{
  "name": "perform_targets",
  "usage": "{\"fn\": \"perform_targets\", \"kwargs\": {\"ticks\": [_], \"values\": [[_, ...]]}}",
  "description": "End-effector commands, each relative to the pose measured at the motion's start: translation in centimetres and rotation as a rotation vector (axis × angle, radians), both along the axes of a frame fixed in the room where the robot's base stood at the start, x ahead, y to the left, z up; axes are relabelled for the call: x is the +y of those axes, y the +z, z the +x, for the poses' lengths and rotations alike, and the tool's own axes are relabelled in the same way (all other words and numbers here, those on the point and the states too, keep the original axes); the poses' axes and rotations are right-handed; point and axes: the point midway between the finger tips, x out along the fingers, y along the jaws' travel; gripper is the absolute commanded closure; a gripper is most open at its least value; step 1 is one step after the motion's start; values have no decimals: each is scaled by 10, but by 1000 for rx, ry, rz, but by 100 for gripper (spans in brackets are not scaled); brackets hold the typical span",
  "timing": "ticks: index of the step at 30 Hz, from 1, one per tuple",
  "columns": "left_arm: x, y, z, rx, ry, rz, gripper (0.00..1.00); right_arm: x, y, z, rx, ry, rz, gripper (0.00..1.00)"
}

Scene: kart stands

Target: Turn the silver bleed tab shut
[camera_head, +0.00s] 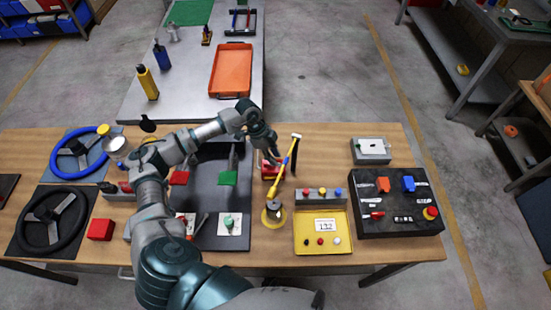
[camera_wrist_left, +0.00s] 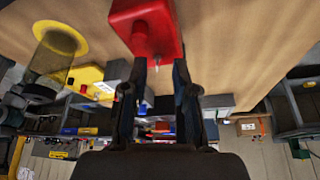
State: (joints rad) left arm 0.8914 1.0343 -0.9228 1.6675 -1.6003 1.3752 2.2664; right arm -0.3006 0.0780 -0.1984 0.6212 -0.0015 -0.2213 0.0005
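A red block-like body (camera_wrist_left: 148,22) with a round red boss fills the top middle of the left wrist view. A small silver pointed piece (camera_wrist_left: 156,68), probably the bleed tab, shows below it, between my left fingers. My left gripper (camera_wrist_left: 161,80) is open, with one finger on each side of the silver piece. I cannot tell whether either finger touches it. In the head view my left gripper (camera_head: 271,155) reaches down to the red body (camera_head: 268,172), which it partly hides. The silver tab cannot be made out there. My right gripper is not in view.
A yellow tray (camera_head: 310,247), a button box (camera_head: 320,195) and a black control panel (camera_head: 397,205) lie further right. Two steering wheels stand at left.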

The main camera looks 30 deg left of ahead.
Motion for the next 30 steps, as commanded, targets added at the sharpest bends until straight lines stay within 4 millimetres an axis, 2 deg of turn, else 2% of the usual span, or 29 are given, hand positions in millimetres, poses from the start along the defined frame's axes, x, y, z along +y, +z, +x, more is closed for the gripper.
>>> {"fn": "perform_targets", "kwargs": {"ticks": [6,14,18,30], "values": [[-11,-15,1,-1,-1,2,72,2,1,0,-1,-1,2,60],[-8,-18,1,1,-1,0,72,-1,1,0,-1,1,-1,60],[-8,-18,1,0,-1,-1,100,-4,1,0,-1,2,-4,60],[-5,-18,2,0,-14,3,100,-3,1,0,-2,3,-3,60]]}}
